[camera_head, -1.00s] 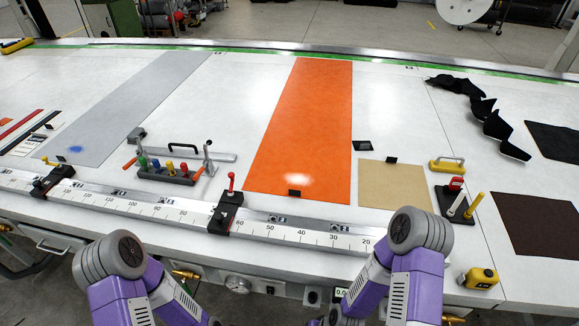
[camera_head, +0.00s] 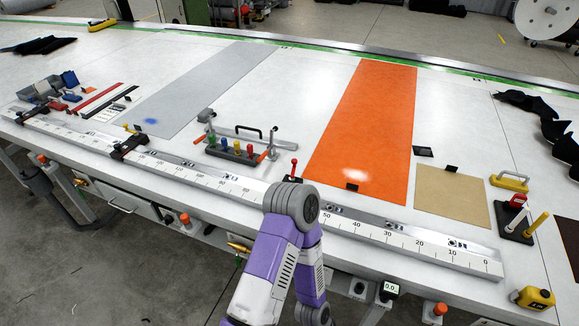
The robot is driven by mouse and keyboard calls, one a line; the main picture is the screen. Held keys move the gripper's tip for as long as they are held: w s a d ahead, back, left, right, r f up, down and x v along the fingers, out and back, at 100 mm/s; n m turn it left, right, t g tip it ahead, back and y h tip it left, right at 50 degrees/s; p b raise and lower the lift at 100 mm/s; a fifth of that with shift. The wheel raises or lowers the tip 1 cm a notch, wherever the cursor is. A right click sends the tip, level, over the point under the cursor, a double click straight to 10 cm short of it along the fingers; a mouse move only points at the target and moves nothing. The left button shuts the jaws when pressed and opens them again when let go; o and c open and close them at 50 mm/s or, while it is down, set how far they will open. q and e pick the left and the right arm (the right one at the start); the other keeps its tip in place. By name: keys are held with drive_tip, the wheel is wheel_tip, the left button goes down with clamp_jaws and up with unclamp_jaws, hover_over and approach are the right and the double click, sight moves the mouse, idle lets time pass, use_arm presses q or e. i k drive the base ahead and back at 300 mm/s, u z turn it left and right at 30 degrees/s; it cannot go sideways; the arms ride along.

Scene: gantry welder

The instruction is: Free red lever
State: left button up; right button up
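The red lever (camera_head: 293,167) stands upright above the measuring rail (camera_head: 232,190), just left of the orange sheet's lower end. The black clamp block under it is mostly hidden behind the grey elbow of one of my purple arms. That arm rises from the bottom edge in front of the rail; I cannot tell which arm it is. Neither of my grippers is in view. A second black clamp (camera_head: 129,146) with a yellow lever (camera_head: 131,129) sits further left on the rail.
A tool rack (camera_head: 232,155) with coloured handles stands behind the rail, left of the lever. An orange sheet (camera_head: 370,130), a tan sheet (camera_head: 452,196) and a grey sheet (camera_head: 190,95) lie flat. A yellow-handled block (camera_head: 510,182) and a yellow box (camera_head: 533,298) are at right.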

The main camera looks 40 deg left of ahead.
sight(294, 161)
drive_tip(key=k, duration=0.7)
drive_tip(key=u, duration=1.6)
drive_tip(key=i, duration=0.3)
drive_tip(key=u, duration=0.1)
